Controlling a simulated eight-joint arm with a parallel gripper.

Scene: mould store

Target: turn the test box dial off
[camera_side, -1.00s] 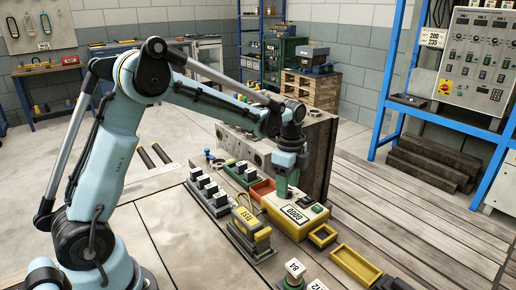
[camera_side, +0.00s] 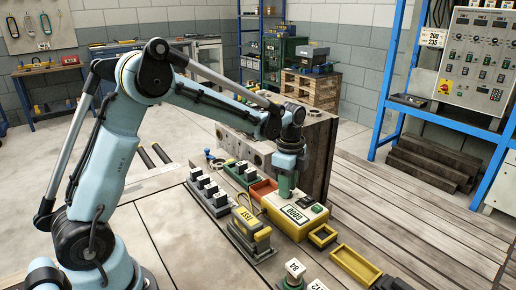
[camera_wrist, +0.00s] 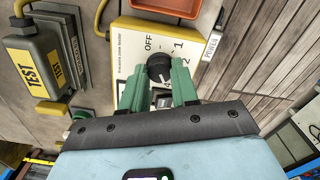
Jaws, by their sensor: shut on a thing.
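The test box (camera_side: 282,217) is a yellow case with a cream top at the middle right of the side view. Its cream top (camera_wrist: 131,57) shows in the wrist view, with the marks OFF, 1 and 2 around a black dial (camera_wrist: 159,66). My gripper (camera_wrist: 159,76) has its green fingers on either side of the dial and is shut on it. In the side view my gripper (camera_side: 286,194) points down onto the box top and hides the dial. I cannot tell clearly which mark the dial points to.
A yellow TEST plug (camera_side: 246,222) with a cable stands left of the box and also shows in the wrist view (camera_wrist: 30,72). An orange tray (camera_side: 262,189) lies behind the box. A large dark block (camera_side: 318,160) rises behind.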

